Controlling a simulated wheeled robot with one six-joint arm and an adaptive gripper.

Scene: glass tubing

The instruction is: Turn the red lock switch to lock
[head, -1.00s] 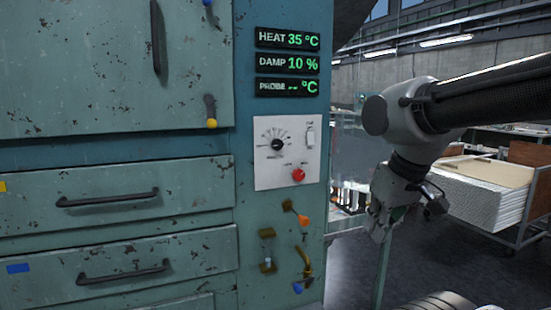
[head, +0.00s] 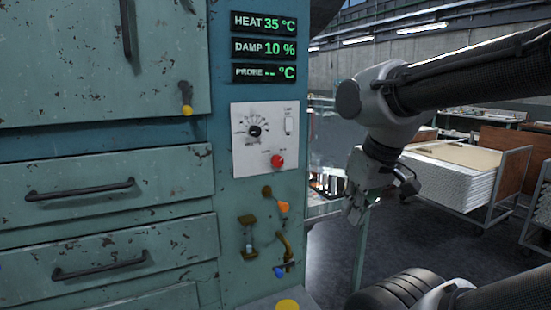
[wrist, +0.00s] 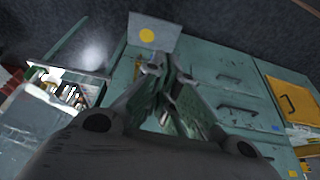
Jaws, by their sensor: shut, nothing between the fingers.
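The red lock switch (head: 277,161) is a round red knob at the lower right of the white control plate (head: 250,150) on the teal cabinet. Its small lettering is too small to read. My gripper (head: 352,215) hangs to the right of the cabinet, lower than the red switch and clear of it. Its fingers are together and empty. In the wrist view my gripper (wrist: 168,80) points toward the cabinet's lower part; I cannot make out the red switch there.
A black dial (head: 254,131) and a white rocker switch (head: 289,125) share the plate. Below are an orange-tipped lever (head: 283,206) and a blue-tipped lever (head: 280,271). Drawer handles (head: 80,189) stick out at left. A cart of white sheets (head: 455,185) stands behind at right.

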